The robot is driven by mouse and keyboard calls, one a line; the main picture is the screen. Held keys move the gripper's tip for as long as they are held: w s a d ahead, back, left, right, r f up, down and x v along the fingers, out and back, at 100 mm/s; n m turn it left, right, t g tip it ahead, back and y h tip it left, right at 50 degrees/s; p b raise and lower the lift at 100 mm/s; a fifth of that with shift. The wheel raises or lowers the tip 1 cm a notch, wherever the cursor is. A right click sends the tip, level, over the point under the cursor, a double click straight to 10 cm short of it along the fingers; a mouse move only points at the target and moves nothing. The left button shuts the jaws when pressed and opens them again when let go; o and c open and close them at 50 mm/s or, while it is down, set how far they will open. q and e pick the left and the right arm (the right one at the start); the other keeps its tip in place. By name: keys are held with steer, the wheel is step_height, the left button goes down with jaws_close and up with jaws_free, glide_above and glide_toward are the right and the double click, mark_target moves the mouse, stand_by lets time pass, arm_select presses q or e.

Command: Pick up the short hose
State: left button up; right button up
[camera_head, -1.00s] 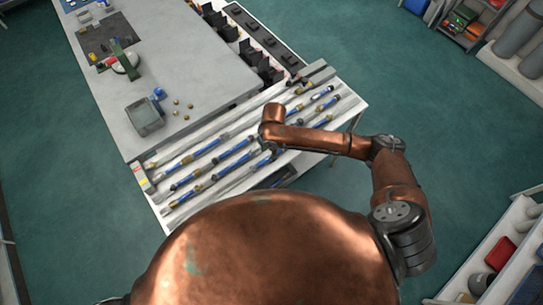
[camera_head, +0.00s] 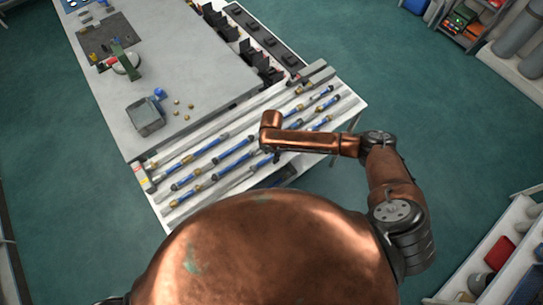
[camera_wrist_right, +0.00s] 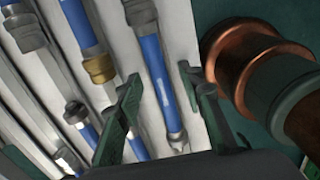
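Several blue hoses with metal end fittings lie in rows on a pale slotted rack (camera_head: 163,208). In the right wrist view, one short-looking blue hose (camera_wrist_right: 157,78) with grey fittings at both ends lies between the green fingers of my right gripper (camera_wrist_right: 160,80). The fingers are apart, one on each side of it, with gaps visible; I see no grip on it. Whether it is the shortest hose I cannot tell. In the head view my right gripper is mostly hidden beneath my copper wrist over the rack's front edge. My left gripper is not in view.
Neighbouring hoses, one with a brass fitting (camera_wrist_right: 100,68), lie close to the left of the fingers. A grey workbench (camera_head: 205,75) adjoins the rack, with a grey bin (camera_head: 146,116) on it. Open green floor (camera_head: 430,110) lies to the right.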

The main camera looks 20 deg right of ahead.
jaws_close()
stand_by(0.3)
stand_by(0.3)
